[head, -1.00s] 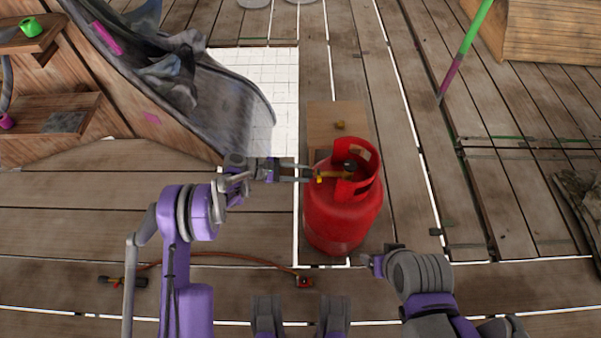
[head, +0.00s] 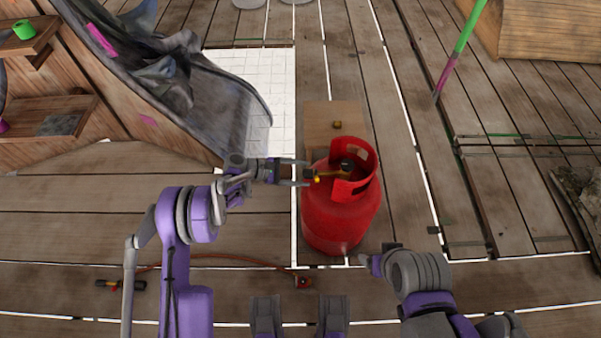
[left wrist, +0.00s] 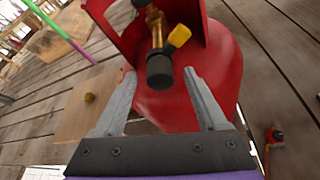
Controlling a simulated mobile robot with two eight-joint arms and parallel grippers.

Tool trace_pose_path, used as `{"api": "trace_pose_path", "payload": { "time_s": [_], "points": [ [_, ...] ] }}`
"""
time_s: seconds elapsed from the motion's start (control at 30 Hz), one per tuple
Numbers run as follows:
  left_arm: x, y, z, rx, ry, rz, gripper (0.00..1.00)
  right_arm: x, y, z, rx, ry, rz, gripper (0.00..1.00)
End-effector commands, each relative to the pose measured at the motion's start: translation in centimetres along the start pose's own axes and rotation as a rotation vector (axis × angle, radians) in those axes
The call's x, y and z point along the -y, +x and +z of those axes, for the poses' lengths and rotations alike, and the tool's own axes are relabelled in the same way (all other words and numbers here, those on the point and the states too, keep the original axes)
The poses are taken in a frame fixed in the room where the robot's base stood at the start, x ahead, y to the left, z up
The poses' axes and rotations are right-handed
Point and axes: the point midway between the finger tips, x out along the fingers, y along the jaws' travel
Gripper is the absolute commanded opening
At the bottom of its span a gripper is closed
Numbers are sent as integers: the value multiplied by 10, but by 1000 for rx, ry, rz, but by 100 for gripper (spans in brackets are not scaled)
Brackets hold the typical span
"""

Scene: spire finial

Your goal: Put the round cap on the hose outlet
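The red gas bottle (head: 338,222) stands upright on the deck. A brass valve with a yellow lever (left wrist: 179,35) sits inside its collar. A round black cap-like piece (left wrist: 160,70) is at the near end of the valve's brass outlet (left wrist: 155,28); it also shows in the head view (head: 308,174). My left gripper (left wrist: 160,74) is open, with a finger on each side of the black piece and visible gaps. How firmly the piece sits cannot be seen. My right gripper (head: 372,262) is low beside the bottle; its fingers are too small to judge.
A small brass piece (head: 337,125) lies on a wooden board (head: 318,118) behind the bottle. An orange hose (head: 215,256) with fittings at both ends lies on the deck in front. A draped wooden structure stands at left.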

Motion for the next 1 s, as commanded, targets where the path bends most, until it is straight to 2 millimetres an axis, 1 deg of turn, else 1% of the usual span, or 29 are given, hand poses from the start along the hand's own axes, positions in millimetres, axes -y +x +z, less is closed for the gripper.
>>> {"api": "trace_pose_path", "payload": {
  "time_s": [0.27, 0.37, 0.47, 0.7, 0.8, 0.9, 1.0],
  "points": [
    [0, -1, 0, -1, 0, 1, 75, 0, 0, 0, 0, 0, 0, 71],
    [-1, -10, 0, -2, -1, 2, 75, 0, -2, 0, 0, 0, 0, 71],
    [-1, -25, 0, -2, 0, 3, 75, 0, -5, -1, -1, 0, 0, 71],
    [-1, -75, 0, -2, -1, 3, 75, 0, -12, -3, -4, 0, 0, 71],
    [-1, -90, 1, -1, 0, 2, 75, 0, -14, -4, -4, 0, 0, 71],
    [-1, -102, 0, -1, 0, 2, 75, 0, -15, -4, -5, 0, 0, 71],
    [0, -107, 0, 0, 0, 1, 75, 0, -16, -4, -5, 0, 0, 71]
  ]
}}
